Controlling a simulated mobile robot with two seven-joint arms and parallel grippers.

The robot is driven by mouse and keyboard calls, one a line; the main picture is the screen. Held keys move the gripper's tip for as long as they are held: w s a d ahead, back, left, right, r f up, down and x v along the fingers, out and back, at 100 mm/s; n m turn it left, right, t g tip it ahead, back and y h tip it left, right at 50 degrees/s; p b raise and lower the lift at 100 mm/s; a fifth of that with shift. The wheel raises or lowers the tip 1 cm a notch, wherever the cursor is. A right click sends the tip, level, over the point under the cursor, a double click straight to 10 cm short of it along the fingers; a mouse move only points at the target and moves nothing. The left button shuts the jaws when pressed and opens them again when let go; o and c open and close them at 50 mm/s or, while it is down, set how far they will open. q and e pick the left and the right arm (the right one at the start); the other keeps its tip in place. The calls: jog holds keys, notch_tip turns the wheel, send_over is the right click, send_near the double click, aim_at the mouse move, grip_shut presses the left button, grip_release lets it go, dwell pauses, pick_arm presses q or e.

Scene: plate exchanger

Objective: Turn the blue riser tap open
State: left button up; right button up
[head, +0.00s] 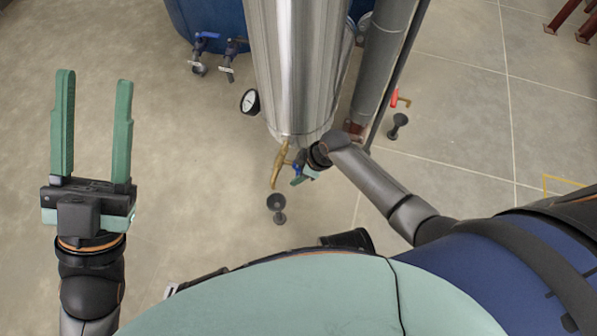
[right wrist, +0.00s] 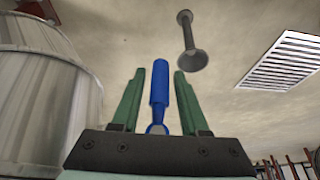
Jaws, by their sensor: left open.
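The blue tap handle (right wrist: 159,85) stands between the two green fingers of my right gripper (right wrist: 159,72) in the right wrist view. The fingers are apart, with a gap on each side of the handle. In the head view, the same gripper (head: 304,178) is at the foot of the shiny metal cylinder, beside a brass fitting (head: 280,163). Only a little of the blue handle (head: 296,168) shows there, and my wrist hides part of it. My left gripper (head: 95,82) is open and empty over bare floor at the left.
The metal cylinder (head: 295,65) has a round gauge (head: 250,102) at its left. A blue tank (head: 205,15) behind carries blue-handled valves (head: 207,36). A grey pipe (head: 380,60) and a red-handled tap (head: 396,98) are to the right. A dark funnel-like stand (head: 277,205) is below the brass fitting.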

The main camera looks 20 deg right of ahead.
grip_shut()
jog(key=shift+s, duration=0.1)
dwell(1.0)
